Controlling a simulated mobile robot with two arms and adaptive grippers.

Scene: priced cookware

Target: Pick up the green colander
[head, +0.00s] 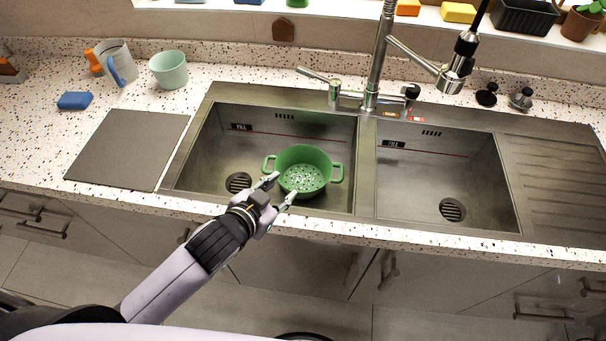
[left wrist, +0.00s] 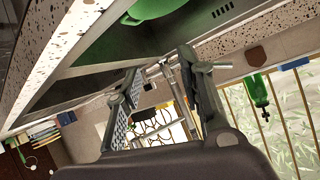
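The green colander (head: 304,170) sits upright in the left sink basin, toward its right side. It has a round bowl with holes and a loop handle on each side. My left gripper (head: 281,187) is at the colander's near left side, with its fingers apart. In the head view the fingers overlap the colander's edge, and I cannot tell whether they touch it. In the left wrist view the colander (left wrist: 158,9) shows partly at the top edge, outside the open fingers (left wrist: 160,90). My right gripper is not in view.
The right basin (head: 448,185) is empty. A tall faucet (head: 377,60) stands behind the basins. A grey mat (head: 128,148), a pale green pot (head: 169,70), a jug (head: 117,62) and a blue sponge (head: 75,100) are on the left counter. The sink's front edge lies beneath my left arm.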

